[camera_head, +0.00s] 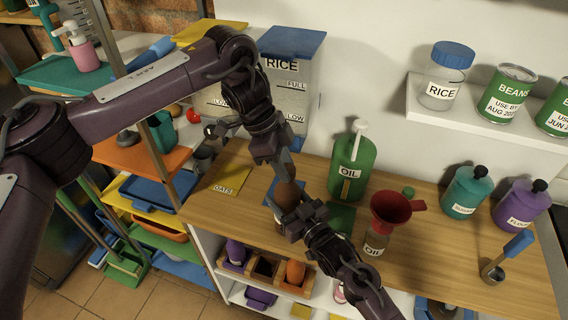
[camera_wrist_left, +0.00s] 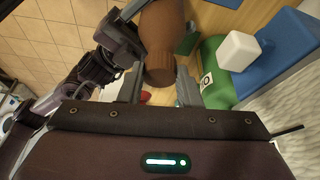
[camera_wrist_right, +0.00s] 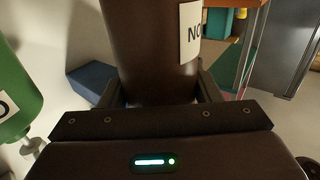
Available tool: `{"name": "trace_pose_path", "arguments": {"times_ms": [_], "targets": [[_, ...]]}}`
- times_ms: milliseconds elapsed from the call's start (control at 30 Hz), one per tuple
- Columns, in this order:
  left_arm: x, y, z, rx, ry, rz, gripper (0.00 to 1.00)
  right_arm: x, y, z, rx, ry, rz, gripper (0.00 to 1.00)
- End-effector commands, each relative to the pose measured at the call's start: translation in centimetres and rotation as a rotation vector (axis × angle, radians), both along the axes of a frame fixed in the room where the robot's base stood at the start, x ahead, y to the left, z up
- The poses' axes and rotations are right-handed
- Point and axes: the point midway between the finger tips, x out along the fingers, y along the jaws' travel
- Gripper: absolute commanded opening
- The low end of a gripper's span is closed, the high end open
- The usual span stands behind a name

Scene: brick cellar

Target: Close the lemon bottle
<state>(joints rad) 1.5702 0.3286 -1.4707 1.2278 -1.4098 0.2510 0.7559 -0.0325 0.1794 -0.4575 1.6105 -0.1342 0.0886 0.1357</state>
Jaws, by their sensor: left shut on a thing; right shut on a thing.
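A brown bottle (camera_head: 287,193) is held between my two grippers above the wooden counter. My left gripper (camera_head: 284,176) comes from above and is shut on its narrower top end; in the left wrist view (camera_wrist_left: 160,75) this brown end sits between the fingers. Whether it is a separate cap, I cannot tell. My right gripper (camera_head: 300,215) is shut on the bottle's body. In the right wrist view the body (camera_wrist_right: 150,60) fills the space between the fingers, with a white label (camera_wrist_right: 190,33) partly readable as "NO". The lower body is partly hidden by my right gripper.
A green oil bottle (camera_head: 352,165) with a white pump stands close behind. Canisters (camera_head: 466,190) and a scoop (camera_head: 494,273) are farther right. A rice bin (camera_head: 288,85) stands behind my left arm.

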Motion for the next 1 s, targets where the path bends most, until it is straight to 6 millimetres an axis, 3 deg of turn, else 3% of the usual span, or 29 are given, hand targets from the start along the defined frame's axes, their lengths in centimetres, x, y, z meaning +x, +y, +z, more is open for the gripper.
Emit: {"name": "trace_pose_path", "arguments": {"times_ms": [200, 567, 600, 767, 1000], "targets": [[0.22, -0.11, 0.05, 0.0, 0.001, -0.267, 0.1, 0.02, -0.03, 0.02, -0.001, -0.001, -0.001, 0.0], [0.27, -0.02, 0.12, -0.005, -0.004, -0.317, 0.1, 0.03, -0.05, 0.02, 0.0, 0.0, -0.001, 0.0], [0.27, -0.02, 0.12, -0.005, -0.003, -0.316, 0.32, 0.03, -0.05, 0.01, 0.0, 0.0, -0.001, 0.0], [0.28, -0.01, 0.11, -0.005, -0.004, -0.316, 0.53, 0.03, -0.05, 0.01, 0.0, 0.0, -0.001, 0.0], [0.28, -0.02, 0.13, -0.005, -0.004, -0.316, 0.53, 0.01, -0.04, 0.01, 0.0, 0.0, -0.001, 0.0]]}}
